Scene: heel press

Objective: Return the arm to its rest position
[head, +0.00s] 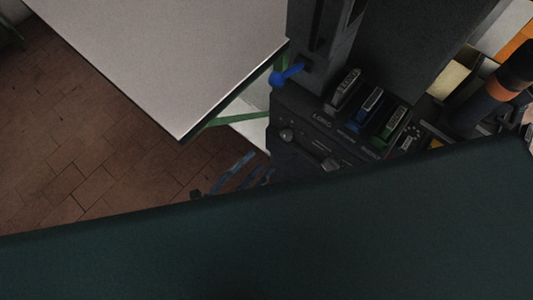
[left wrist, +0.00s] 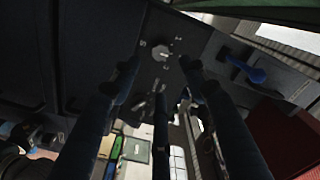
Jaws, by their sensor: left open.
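My left gripper (head: 236,174) shows in the head view only as a few blue-grey finger parts, left of the heel press (head: 330,130). A large dark green surface along the bottom hides the rest of it. In the left wrist view, the spread dark blue fingers of the left gripper (left wrist: 158,78) are open and empty. They point toward the press's dark panel, with a round knob (left wrist: 161,53) showing between the tips. I cannot tell how far they are from the panel. My right gripper is not in view.
The press has a blue lever (head: 288,73) and a row of silver, blue and green parts (head: 368,108). A pale table (head: 170,55) with a green frame stands to the left. Brick-coloured floor (head: 60,150) is clear at the far left.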

